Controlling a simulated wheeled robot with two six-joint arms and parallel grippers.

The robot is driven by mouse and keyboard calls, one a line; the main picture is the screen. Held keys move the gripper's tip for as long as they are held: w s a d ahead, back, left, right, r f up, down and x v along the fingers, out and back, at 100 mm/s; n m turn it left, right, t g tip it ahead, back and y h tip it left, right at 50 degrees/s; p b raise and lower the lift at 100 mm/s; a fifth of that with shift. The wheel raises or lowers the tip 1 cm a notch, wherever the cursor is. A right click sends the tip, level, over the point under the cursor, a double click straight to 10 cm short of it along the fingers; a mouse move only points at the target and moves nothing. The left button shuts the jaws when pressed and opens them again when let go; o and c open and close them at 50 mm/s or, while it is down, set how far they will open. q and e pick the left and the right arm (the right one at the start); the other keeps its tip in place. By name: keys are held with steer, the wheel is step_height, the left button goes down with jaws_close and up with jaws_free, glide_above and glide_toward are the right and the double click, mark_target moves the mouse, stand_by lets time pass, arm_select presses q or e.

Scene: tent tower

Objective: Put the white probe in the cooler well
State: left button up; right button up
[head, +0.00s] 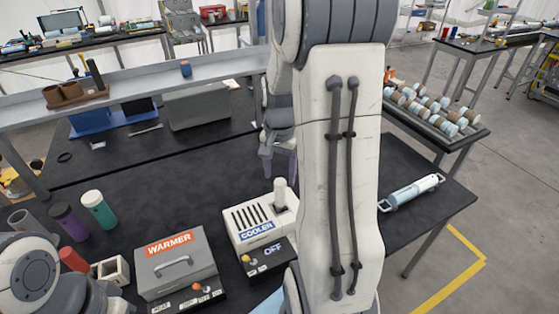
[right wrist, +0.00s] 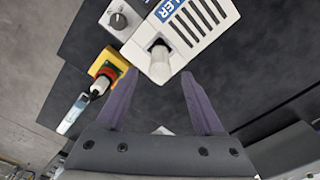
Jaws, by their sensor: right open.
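The white probe (head: 279,193) stands upright at the back right of the white cooler (head: 243,226). In the right wrist view the probe (right wrist: 159,64) rises from a dark square opening, the well, in the cooler (right wrist: 195,25). My right gripper (head: 279,165) is behind and above the probe in the head view, partly hidden by my arm. In the right wrist view my right gripper (right wrist: 160,72) is open, with its purple fingers apart on either side of the probe's end and no visible contact. My left gripper is out of view.
The warmer (head: 175,262) stands left of the cooler. Purple (head: 69,221) and green (head: 99,209) cylinders stand further left. A light-blue cylinder (head: 412,191) lies at the right table edge. A yellow box with a red button (right wrist: 108,68) is near the cooler.

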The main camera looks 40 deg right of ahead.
step_height(320, 180, up, 6)
steer(key=shift+f, duration=0.25)
steer(key=s+a+n, duration=0.2)
steer(key=a+n, duration=0.3)
steer(key=a, duration=0.6)
steer(key=s+a+n, duration=0.2)
steer(key=a+n, duration=0.3)
steer(key=a, duration=0.5)
steer(key=s+a+f+n+y, duration=0.1)
steer(key=s+a+n, duration=0.8)
steer(key=s, duration=0.3)
steer(key=shift+a+f+n, duration=0.35)
steer(key=shift+f+n, duration=0.05)
steer(key=shift+n, duration=0.2)
step_height(320, 180, down, 2)
steer(key=b, duration=0.2)
steer(key=shift+f+b, duration=0.1)
steer(key=shift+b, duration=0.2)
